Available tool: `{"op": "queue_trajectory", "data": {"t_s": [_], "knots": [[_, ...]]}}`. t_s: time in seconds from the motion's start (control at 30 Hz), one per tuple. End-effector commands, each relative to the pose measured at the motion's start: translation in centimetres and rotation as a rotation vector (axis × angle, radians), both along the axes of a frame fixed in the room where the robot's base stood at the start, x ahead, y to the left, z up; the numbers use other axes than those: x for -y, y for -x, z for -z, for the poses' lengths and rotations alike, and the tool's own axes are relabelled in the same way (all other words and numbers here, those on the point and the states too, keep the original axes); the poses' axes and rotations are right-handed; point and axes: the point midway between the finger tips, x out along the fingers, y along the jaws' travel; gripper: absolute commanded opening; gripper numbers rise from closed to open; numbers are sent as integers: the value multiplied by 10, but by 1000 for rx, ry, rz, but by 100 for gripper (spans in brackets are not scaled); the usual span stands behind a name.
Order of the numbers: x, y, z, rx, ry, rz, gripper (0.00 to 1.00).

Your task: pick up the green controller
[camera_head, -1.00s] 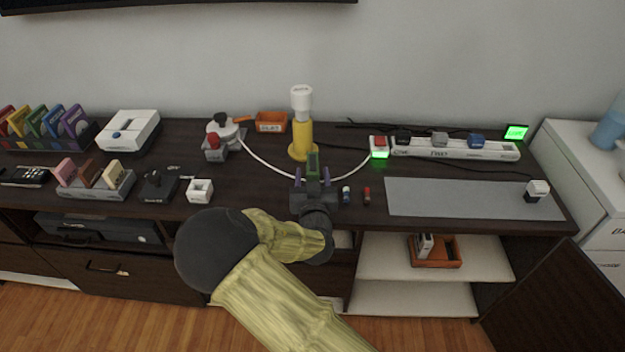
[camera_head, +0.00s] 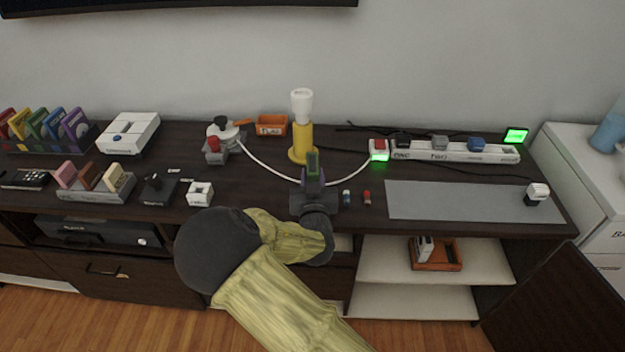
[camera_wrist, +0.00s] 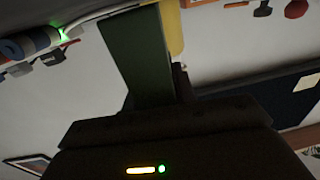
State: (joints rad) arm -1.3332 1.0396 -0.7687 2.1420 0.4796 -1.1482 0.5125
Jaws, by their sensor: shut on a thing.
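The green controller (camera_head: 313,161) is a small dark green upright block in the head view, in front of the yellow-and-white lamp-like stand. My gripper (camera_head: 313,179) is shut on it, with the purple-tinted fingers close against its lower part. In the wrist view the green controller (camera_wrist: 139,55) rises large from my gripper (camera_wrist: 152,105). Its lower end is hidden by the gripper. I cannot tell whether it still touches the dark cabinet top.
The yellow stand (camera_head: 302,140) is just behind the gripper. A white cable (camera_head: 262,162) curves behind it. Two small batteries (camera_head: 357,197) lie to the right, beside a grey mat (camera_head: 455,203). A power strip (camera_head: 445,151) is at the back right. A white cube (camera_head: 200,192) stands left.

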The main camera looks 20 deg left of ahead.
Motion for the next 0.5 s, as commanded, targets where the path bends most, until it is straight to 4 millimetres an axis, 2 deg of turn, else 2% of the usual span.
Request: {"op": "queue_trajectory", "data": {"t_s": [0.3,0.5], "knots": [[0,0,-57,3,-5,1,0],[0,0,-85,2,-4,1,0]]}}
